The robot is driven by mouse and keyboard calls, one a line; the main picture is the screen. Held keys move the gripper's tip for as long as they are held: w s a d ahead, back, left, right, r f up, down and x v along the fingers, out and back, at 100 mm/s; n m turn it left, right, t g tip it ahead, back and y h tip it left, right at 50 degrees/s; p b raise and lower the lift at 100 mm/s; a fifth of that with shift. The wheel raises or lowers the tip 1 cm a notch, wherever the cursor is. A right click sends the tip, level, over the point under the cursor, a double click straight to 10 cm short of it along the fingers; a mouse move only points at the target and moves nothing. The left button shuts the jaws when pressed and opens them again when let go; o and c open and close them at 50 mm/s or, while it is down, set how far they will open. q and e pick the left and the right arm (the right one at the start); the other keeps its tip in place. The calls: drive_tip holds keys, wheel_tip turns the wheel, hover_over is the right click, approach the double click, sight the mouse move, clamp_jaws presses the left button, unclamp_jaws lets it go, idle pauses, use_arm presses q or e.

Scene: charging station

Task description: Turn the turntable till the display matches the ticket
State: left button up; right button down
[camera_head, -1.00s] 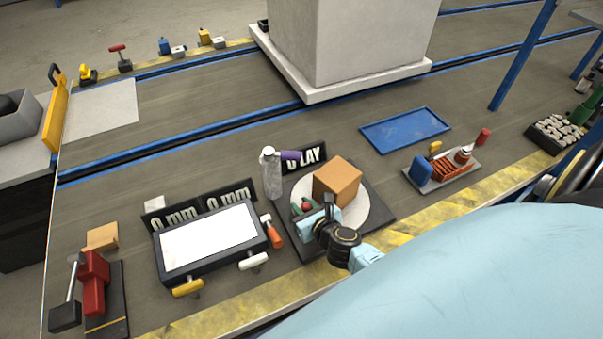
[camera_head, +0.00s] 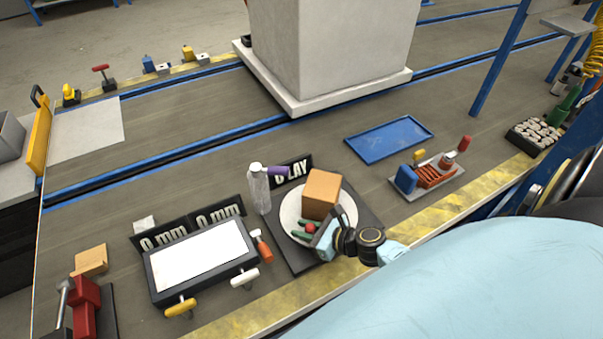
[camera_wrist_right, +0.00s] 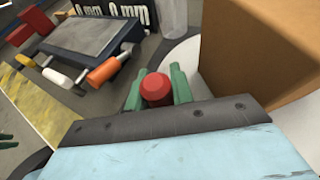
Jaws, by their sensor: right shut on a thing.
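The turntable is a white disc (camera_head: 346,208) on a dark base plate (camera_head: 293,262). A brown box (camera_head: 321,194) sits on the disc. My right gripper (camera_head: 306,231) is at the disc's near side, shut on a red knob (camera_head: 311,228). In the right wrist view the red knob (camera_wrist_right: 156,88) lies between the green fingers, with the box (camera_wrist_right: 262,55) to its right. The display (camera_head: 293,170) stands behind the disc. I cannot identify the ticket. My left gripper is not in view.
A white-topped panel (camera_head: 200,254) with yellow and white handles stands left of the turntable, with two "0 mm" displays (camera_head: 216,215) behind it. A blue tray (camera_head: 389,139) and a small parts rack (camera_head: 428,177) are right.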

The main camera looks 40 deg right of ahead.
drive_tip(key=shift+s+d+f, duration=0.1)
drive_tip(key=shift+s, duration=0.15)
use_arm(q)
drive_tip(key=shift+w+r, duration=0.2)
use_arm(e)
drive_tip(key=shift+s+n+y, duration=0.15)
drive_tip(key=shift+n+y, duration=0.25)
drive_tip(key=c, duration=1.2)
unclamp_jaws()
drive_tip(key=shift+d, duration=0.1)
drive_tip(key=shift+s+d+r, duration=0.1)
drive_tip(key=shift+s+r, duration=0.05)
drive_tip(key=shift+r, duration=0.05)
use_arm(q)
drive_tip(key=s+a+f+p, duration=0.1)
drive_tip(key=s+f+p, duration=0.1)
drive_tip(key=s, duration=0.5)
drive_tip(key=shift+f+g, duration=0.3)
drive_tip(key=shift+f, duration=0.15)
use_arm(e)
drive_tip(key=v, duration=1.3)
